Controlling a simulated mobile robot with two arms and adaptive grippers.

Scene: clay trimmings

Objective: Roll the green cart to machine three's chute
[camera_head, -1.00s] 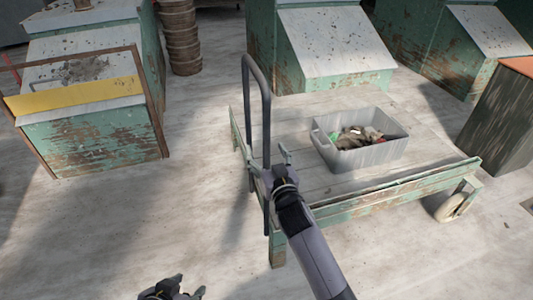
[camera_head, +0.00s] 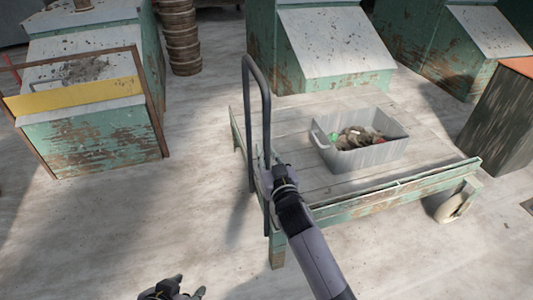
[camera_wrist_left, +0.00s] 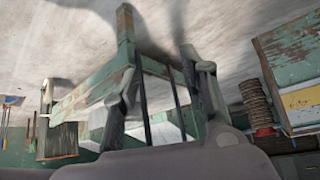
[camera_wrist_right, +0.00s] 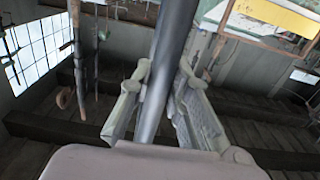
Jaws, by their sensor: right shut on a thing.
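The green cart (camera_head: 350,205) stands on the floor at centre right, with worn green side rails, a grey plank deck and a pale wheel at its right end. Its tall dark handle (camera_head: 248,110) rises at the left end. My right gripper (camera_head: 268,172) is shut on the near upright of the handle; the bar (camera_wrist_right: 170,65) runs between its fingers in the right wrist view. My left gripper (camera_head: 188,288) is open and empty above the floor at the bottom, left of the cart; its spread fingers (camera_wrist_left: 160,75) show in the left wrist view.
A grey bin (camera_head: 370,155) with mixed scraps rides on the deck. Green machines with sloped grey fronts (camera_head: 335,45) stand behind the cart; another, with a yellow board (camera_head: 75,97), stands left. A dark cabinet (camera_head: 505,115) stands right. The floor at lower left is clear.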

